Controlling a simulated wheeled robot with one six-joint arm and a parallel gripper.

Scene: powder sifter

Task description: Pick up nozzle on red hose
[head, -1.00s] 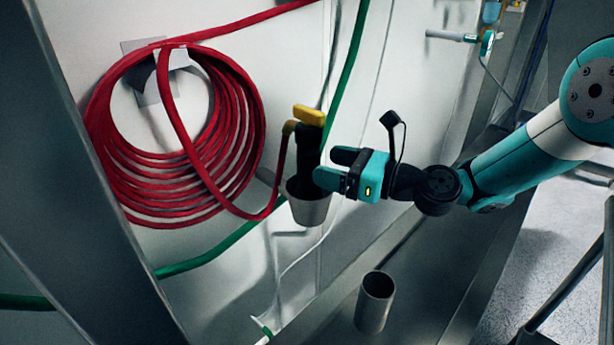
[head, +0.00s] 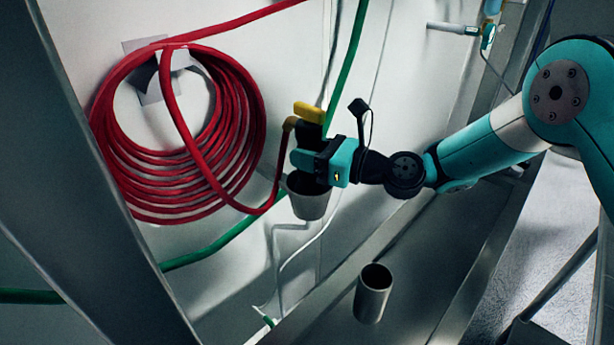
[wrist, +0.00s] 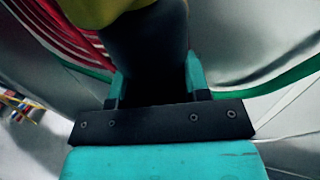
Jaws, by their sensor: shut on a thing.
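The nozzle (head: 308,127) has a black body and a yellow top, and stands upright in a light cup-shaped holder (head: 308,206) on the wall. The red hose (head: 243,120) hangs in a large coil to its left and joins the nozzle near its top. My gripper (head: 302,160) reaches in from the right and is shut on the nozzle's black body, just above the holder's rim. In the wrist view the black body (wrist: 148,50) sits between my two teal fingers. The nozzle's lower end is hidden in the holder.
A metal cylinder (head: 373,292) stands open on the ledge below right. A green hose (head: 346,65) runs down the wall behind the nozzle. A grey frame post (head: 85,170) crosses the left foreground. Thin white pipes run below the holder.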

